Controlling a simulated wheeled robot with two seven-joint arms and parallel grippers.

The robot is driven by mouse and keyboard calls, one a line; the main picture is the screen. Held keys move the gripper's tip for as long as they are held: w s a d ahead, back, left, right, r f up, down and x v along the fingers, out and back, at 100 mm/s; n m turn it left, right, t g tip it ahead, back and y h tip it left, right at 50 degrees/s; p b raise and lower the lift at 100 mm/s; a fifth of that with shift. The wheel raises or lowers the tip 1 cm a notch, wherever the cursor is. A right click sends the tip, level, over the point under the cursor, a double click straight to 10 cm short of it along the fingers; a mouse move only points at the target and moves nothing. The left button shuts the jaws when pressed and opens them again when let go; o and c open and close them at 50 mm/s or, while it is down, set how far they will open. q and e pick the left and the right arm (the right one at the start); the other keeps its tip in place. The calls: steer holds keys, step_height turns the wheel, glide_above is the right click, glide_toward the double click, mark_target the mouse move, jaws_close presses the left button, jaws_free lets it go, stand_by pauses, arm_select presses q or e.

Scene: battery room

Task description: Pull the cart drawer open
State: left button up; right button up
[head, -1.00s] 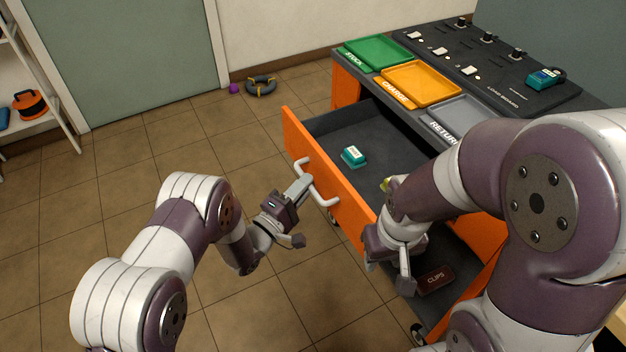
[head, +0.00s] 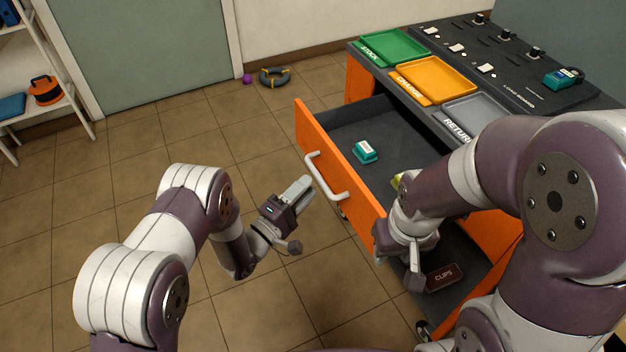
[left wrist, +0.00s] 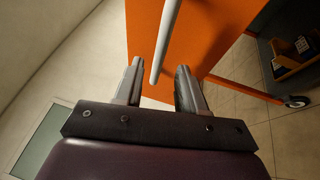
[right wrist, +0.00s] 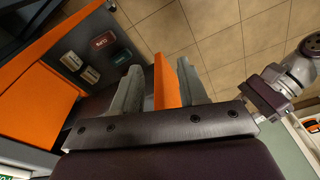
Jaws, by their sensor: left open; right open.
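The cart drawer (head: 335,172) stands pulled out, its orange front toward the left and its grey inside showing. Its white bar handle (head: 326,178) is on the front. My left gripper (head: 303,186) is open just left of the handle, with a small gap. In the left wrist view the handle (left wrist: 166,42) runs down between the two spread fingers, which do not close on it. My right gripper (right wrist: 160,78) is open, its fingers on either side of the orange drawer front edge (right wrist: 166,88). In the head view its fingers are mostly hidden.
A teal battery (head: 365,151) lies in the drawer. A dark red CLIPS box (head: 444,277) sits on the lower shelf. The cart top holds green (head: 395,47), orange (head: 437,80) and grey (head: 477,110) trays.

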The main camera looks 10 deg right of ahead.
arm_select(q)
steer(key=v, duration=0.9)
steer(key=shift+f, duration=0.1)
